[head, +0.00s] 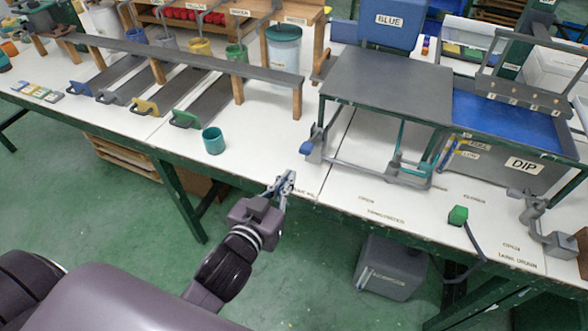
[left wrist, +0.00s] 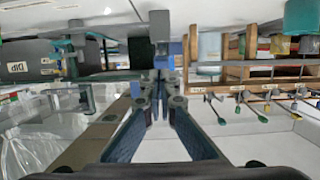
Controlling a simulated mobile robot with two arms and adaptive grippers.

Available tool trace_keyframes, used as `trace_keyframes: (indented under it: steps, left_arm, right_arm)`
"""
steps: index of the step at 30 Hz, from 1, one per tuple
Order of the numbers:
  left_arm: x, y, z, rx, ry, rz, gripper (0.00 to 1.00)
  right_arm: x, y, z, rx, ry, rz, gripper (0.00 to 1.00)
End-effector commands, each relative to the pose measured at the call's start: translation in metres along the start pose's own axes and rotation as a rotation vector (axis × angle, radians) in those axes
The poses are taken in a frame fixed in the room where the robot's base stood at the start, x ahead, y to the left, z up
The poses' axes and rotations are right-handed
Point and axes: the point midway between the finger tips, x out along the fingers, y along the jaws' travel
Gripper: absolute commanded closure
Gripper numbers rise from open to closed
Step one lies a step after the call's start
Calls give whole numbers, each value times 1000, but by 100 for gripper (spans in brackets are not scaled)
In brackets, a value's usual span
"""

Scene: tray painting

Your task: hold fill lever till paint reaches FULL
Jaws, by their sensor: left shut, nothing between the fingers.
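The fingertips (left wrist: 158,88) also show together in the left wrist view, where the picture is upside down. The DIP tank (head: 522,166) stands right of the frame, with blue paint (head: 500,120) inside. FULL (head: 480,144) and LOW (head: 470,154) marks are on its side; the exact level against them is unclear. My right gripper is out of view.
A blue container labelled BLUE (head: 389,21) stands above the dark plate (head: 388,85). A green-handled lever (head: 458,215) is at the table's front right. A teal cup (head: 213,140) stands left of my gripper.

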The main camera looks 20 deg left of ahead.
Motion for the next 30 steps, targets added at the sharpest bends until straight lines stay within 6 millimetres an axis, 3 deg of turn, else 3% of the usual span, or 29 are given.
trace_keyframes:
  steps: [6,23,26,29,30]
  left_arm:
    - [-12,0,1,2,3,-1,100]
    - [-13,0,1,2,2,0,100]
    - [-8,0,15,8,-21,1,100]
    - [3,2,55,26,-86,7,100]
    - [8,2,78,37,-123,11,100]
  right_arm:
    - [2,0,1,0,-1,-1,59]
    - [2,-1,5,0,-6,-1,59]
    - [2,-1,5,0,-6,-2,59]
    - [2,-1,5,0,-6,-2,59]
    - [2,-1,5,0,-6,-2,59]
